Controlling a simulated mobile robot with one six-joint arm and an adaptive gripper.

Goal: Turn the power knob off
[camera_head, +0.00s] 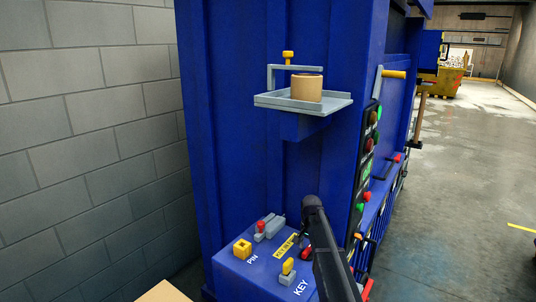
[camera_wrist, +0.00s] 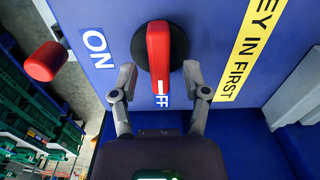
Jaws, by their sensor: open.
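The power knob (camera_wrist: 159,55) is a red bar handle on a black round base, in the upper middle of the wrist view. A white mark on its lower end points at a label, partly covered, whose visible letters read "FF" (camera_wrist: 162,101). A blue "ON" label (camera_wrist: 97,48) is to its left. My gripper (camera_wrist: 160,78) is open, one finger on each side of the knob's lower part, with gaps visible between fingers and handle. In the head view a red part (camera_head: 306,246), apparently the knob, shows beside my dark arm, which hides the fingers.
The blue panel carries a yellow "KEY IN FIRST" strip (camera_wrist: 250,40). A separate red knob (camera_wrist: 45,62) is at the left. In the head view are a yellow pin block (camera_head: 242,248), a yellow key piece (camera_head: 288,267) and a grey shelf (camera_head: 335,102) holding a tan cylinder (camera_head: 306,88).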

